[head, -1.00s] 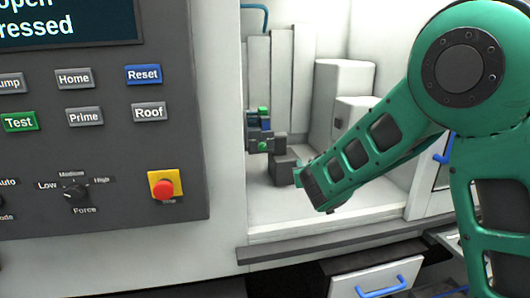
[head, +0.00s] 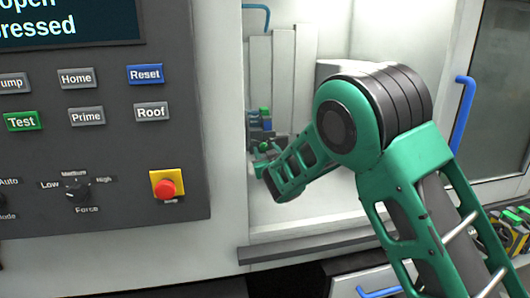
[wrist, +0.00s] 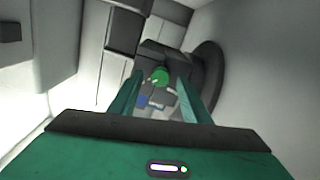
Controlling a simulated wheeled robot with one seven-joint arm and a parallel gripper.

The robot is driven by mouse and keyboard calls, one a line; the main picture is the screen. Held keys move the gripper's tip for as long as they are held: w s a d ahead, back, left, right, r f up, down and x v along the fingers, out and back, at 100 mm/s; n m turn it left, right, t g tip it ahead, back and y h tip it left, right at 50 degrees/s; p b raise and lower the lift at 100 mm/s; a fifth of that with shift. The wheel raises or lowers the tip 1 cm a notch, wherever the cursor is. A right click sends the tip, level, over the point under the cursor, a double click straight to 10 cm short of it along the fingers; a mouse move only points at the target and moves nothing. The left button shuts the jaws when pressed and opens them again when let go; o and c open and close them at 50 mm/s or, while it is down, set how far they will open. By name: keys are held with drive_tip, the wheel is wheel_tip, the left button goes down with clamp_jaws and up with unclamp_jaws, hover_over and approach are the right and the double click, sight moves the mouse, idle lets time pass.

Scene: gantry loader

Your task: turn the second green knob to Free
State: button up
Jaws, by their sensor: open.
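A round green knob (wrist: 160,76) shows in the wrist view between and just beyond the fingertips of my gripper (wrist: 157,90). The two green fingers stand apart, one on each side of the knob, and I see no clear contact. In the head view my gripper (head: 264,150) is inside the white enclosure, in front of a small dark fixture with a green part (head: 264,112) and a blue part (head: 266,124). I cannot tell which knob is the second. No Free label is readable.
A blue part (wrist: 143,101) lies below the knob in the wrist view. White enclosure walls are close on both sides. The grey control panel (head: 130,185) with buttons and a red stop button (head: 165,187) stands left of my arm. A dark sill (head: 300,247) runs along the front.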

drive_tip(key=shift+w+a, duration=0.15)
drive_tip(key=shift+w, duration=0.45)
drive_tip(key=c, duration=1)
drive_tip(key=shift+c, duration=0.2)
